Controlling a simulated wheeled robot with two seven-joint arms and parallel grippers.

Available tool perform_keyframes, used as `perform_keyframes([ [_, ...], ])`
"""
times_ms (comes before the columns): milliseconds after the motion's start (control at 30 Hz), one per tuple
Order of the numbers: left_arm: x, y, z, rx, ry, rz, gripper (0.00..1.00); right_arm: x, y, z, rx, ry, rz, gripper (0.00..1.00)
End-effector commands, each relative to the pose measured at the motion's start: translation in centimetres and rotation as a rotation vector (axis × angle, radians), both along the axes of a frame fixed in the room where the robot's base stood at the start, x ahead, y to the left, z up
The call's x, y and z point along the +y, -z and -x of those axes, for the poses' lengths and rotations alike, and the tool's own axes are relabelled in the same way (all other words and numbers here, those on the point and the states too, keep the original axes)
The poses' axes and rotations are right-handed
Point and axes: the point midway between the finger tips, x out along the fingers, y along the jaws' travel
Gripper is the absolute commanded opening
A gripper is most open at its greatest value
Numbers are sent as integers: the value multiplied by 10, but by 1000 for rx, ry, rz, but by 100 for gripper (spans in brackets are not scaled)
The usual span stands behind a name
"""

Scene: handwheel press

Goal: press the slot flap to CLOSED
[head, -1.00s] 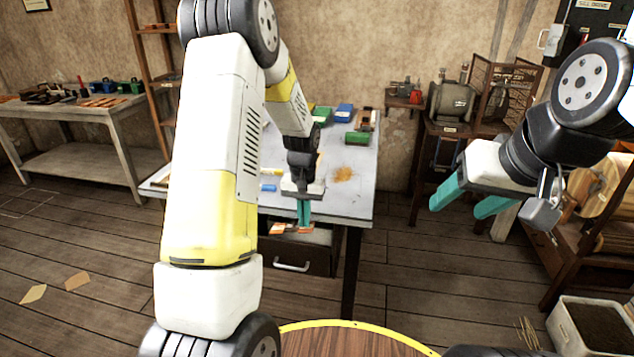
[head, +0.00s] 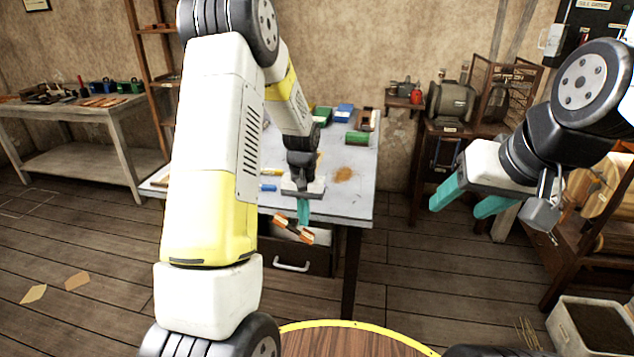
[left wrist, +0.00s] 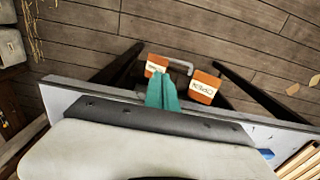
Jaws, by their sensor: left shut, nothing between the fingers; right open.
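The slot flap is an orange rocker at the table's front edge, above the drawer. In the head view its right plate (head: 307,237) sits lower than its left end (head: 281,219), so it is tilted. In the left wrist view, one orange plate with a white label (left wrist: 204,88) seems to read OPEN. The other plate (left wrist: 157,61) has its label partly hidden by my fingers. My left gripper (head: 304,222) is shut and empty, its tips at the flap; contact is hard to tell. It also shows in the left wrist view (left wrist: 162,92). My right gripper (head: 472,205) is open, far from the flap.
The grey table (head: 350,205) holds green and blue boxes at its back. A drawer with a handle (head: 292,266) is below the flap. A bench grinder (head: 450,100) stands on the right and a workbench on the left.

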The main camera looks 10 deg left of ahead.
Motion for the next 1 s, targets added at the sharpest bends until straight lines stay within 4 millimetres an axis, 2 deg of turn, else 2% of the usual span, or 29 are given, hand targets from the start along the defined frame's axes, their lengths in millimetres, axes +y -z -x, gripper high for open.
perform_keyframes([
  [200, 0, -18, 0, -1, 0, 0, 0, 0, 0, 0, 0, 0, 0, 59],
  [633, 0, -24, 0, -1, 0, 0, 0, 0, 0, 0, 0, 0, 0, 59],
  [1000, 0, -57, 0, -2, 0, 1, 0, 0, 0, 0, 0, 0, 0, 59],
])
